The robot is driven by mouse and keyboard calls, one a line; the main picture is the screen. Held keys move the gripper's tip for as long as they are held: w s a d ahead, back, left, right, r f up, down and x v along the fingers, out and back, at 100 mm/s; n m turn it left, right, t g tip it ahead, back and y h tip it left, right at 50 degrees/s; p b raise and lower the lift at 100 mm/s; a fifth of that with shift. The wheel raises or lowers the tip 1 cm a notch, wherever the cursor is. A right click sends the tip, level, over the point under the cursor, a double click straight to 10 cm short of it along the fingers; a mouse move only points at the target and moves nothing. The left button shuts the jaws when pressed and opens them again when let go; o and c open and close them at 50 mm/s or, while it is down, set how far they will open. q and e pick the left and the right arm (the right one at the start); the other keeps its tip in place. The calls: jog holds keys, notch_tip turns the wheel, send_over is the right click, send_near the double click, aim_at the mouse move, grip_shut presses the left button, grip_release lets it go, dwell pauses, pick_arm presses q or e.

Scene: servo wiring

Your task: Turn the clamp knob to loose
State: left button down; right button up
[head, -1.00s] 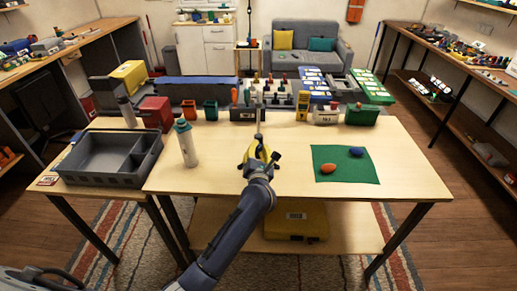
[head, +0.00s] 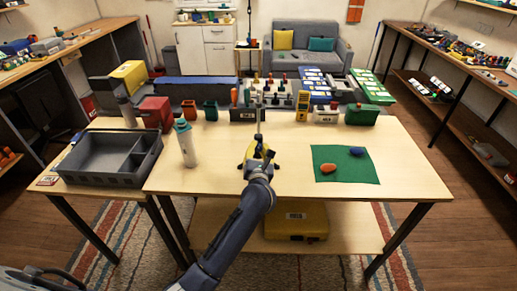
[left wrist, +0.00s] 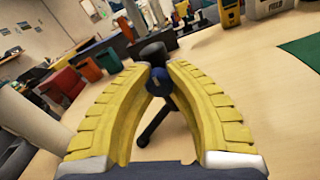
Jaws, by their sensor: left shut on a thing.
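My right gripper is not in view.
A white bottle (head: 187,145) and a grey divided tray (head: 92,158) stand to the left. A green mat (head: 345,172) with an orange and a blue object lies to the right. Small bins and tools line the back edge. The table front is clear.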

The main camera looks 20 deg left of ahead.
pick_arm(q)
jog(key=c, duration=1.1)
grip_release()
jog(key=v, duration=1.2)
